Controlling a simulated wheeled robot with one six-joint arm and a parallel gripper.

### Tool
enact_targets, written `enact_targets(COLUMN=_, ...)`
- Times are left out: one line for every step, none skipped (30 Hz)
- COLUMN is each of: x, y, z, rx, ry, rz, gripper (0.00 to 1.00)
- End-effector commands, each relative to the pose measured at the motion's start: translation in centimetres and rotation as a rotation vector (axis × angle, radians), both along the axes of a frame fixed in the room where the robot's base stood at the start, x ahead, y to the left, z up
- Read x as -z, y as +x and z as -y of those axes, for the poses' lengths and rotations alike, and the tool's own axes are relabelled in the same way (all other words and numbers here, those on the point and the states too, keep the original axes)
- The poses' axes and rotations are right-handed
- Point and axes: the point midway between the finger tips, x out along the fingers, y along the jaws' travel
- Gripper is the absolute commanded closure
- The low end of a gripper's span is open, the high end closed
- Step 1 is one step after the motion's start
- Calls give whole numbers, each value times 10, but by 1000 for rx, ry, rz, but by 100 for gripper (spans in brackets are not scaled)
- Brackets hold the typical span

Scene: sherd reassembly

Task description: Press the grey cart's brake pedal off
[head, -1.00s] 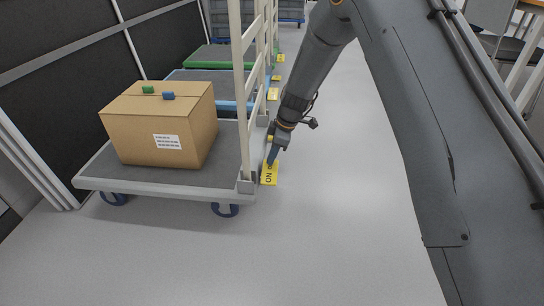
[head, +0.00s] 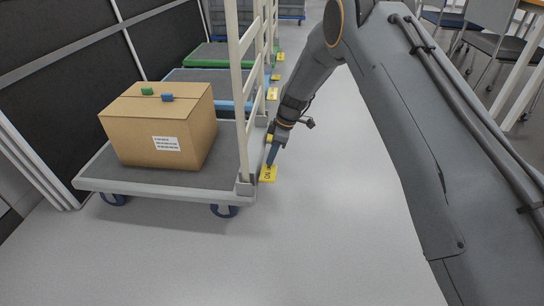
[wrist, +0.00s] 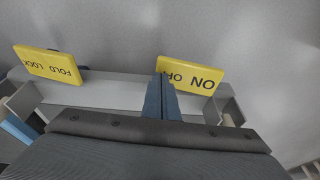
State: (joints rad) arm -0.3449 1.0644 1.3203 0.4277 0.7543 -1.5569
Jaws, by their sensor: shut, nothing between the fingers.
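The grey cart (head: 95,183) stands at the left with a grey deck and a pale upright frame. Its yellow brake pedal (head: 268,176) sticks out at the right, low beside the frame's foot. In the wrist view the pedal (wrist: 203,80) reads "ON" at the right, and the "OFF" lettering is partly covered by my fingers. My gripper (head: 270,163) is shut and empty, its blue fingers pointing down at the pedal's far part. The wrist view shows the fingers (wrist: 162,92) over the pedal's "OFF" side. I cannot tell whether they touch it.
A yellow "FOLD LOCK" pedal (wrist: 48,65) sits beside the brake pedal. A cardboard box (head: 160,125) rests on the grey cart. A blue cart (head: 205,77) and a green cart (head: 190,60) stand behind. The floor (head: 340,200) to the right is clear.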

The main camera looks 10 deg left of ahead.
Motion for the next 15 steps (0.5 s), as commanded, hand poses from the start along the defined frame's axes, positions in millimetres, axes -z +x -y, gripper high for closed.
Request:
enact_targets(x=0, y=0, z=0, rx=0, ry=0, rz=0, gripper=100)
enact_targets(x=0, y=0, z=0, rx=0, ry=0, rz=0, gripper=100)
enact_targets(x=0, y=0, z=0, rx=0, ry=0, rz=0, gripper=100)
enact_targets(x=0, y=0, z=0, rx=0, ry=0, rz=0, gripper=100)
enact_targets(x=0, y=0, z=0, rx=0, ry=0, rz=0, gripper=100)
enact_targets(x=0, y=0, z=0, rx=0, ry=0, rz=0, gripper=100)
enact_targets(x=0, y=0, z=0, rx=0, ry=0, rz=0, gripper=100)
enact_targets(x=-1, y=0, z=0, rx=0, ry=0, rz=0, gripper=100)
enact_targets(x=-2, y=0, z=0, rx=0, ry=0, rz=1, gripper=100)
enact_targets(x=-4, y=0, z=0, rx=-1, ry=0, rz=1, gripper=100)
enact_targets(x=-7, y=1, z=0, rx=-1, ry=0, rz=1, gripper=100)
enact_targets(x=-11, y=1, z=0, rx=-1, ry=1, rz=1, gripper=100)
enact_targets(x=-15, y=2, z=0, rx=-1, ry=1, rz=1, gripper=100)
enact_targets(x=-20, y=3, z=0, rx=0, ry=1, rz=2, gripper=100)
enact_targets(x=-28, y=4, z=0, rx=1, ry=1, rz=3, gripper=100)
